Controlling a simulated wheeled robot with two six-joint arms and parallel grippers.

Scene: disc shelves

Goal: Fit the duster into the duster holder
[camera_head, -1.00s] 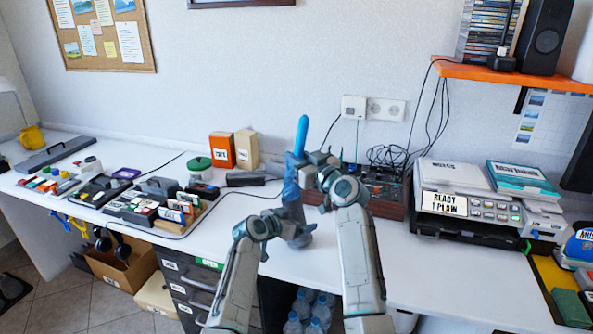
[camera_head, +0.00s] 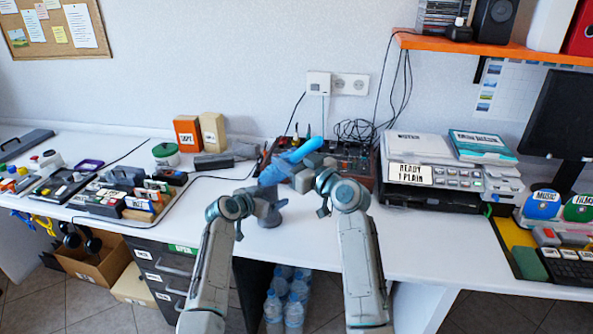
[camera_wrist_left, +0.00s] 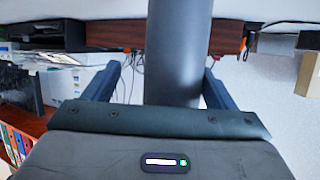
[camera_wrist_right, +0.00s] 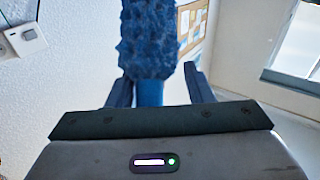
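The duster has a light blue handle (camera_head: 302,150) and a blue fluffy head (camera_head: 272,175). It slants, handle to the upper right, over the grey duster holder (camera_head: 269,217) on the table. The join of head and holder is hard to see. My left gripper (camera_head: 246,205) is open beside the holder; in the left wrist view the grey cylinder (camera_wrist_left: 178,50) stands between its spread fingers. My right gripper (camera_head: 305,180) is open at the handle; its view shows the fluffy head (camera_wrist_right: 150,40) and a thin handle (camera_wrist_right: 150,93) between the fingers, with a gap on one side.
A wooden-sided console (camera_head: 345,160) with cables stands behind the duster. A printer (camera_head: 445,180) is to the right. An orange box (camera_head: 187,132), a green-lidded tub (camera_head: 166,154) and a tray of small items are left. White table is clear in front.

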